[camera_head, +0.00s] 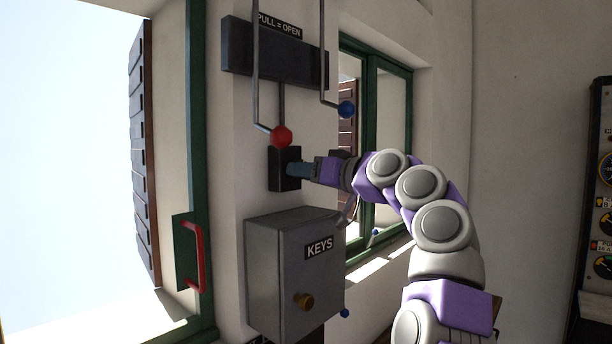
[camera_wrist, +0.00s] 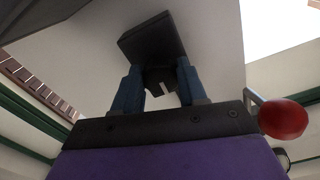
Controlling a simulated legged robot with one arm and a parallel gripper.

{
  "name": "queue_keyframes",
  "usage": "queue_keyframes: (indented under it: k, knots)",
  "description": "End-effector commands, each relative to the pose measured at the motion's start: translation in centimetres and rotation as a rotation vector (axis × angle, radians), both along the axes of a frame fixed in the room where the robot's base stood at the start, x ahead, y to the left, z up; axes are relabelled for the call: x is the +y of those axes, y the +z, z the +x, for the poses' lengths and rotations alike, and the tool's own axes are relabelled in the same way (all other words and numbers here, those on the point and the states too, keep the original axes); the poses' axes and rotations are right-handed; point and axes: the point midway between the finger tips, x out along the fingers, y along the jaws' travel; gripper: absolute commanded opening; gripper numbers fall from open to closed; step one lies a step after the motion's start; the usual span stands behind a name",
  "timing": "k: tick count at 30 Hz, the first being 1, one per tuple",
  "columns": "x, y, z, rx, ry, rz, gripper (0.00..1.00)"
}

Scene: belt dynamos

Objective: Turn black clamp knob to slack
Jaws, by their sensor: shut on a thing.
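The black clamp knob (camera_wrist: 158,76) shows in the wrist view, with a white mark on its face, in front of a square black clamp block (camera_wrist: 150,38). My gripper (camera_wrist: 157,85) has its two blue fingers on either side of the knob, shut on it. In the head view my gripper (camera_head: 291,169) reaches from the right to the black block (camera_head: 282,182) on the wall, and its fingers hide the knob. A rod with a red ball (camera_head: 281,136) ends just above the block; the red ball also shows at the right of the wrist view (camera_wrist: 283,119).
A grey KEYS box (camera_head: 275,262) with a brass knob (camera_head: 303,301) juts out just below the block. A dark PULL = OPEN housing (camera_head: 275,56) is above. A rod with a blue ball (camera_head: 347,109) hangs near my wrist. Green-framed windows flank the wall; a red handle (camera_head: 197,258) is at left.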

Motion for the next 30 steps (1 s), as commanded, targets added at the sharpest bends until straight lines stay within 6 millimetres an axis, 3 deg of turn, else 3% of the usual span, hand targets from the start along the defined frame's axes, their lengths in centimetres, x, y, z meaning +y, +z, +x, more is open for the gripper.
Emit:
queue_keyframes:
  k: [20,21,28,30]
  knots:
    - [-0.13,-0.01,0.13,-0.043,-0.003,-0.032,0.11]
    - [-0.12,0.01,0.12,-0.043,-0.003,-0.032,0.45]
    - [-0.10,0.19,-0.12,-0.046,-0.002,-0.031,0.67]
    - [-0.08,0.22,-0.17,-0.046,-0.002,-0.031,0.67]
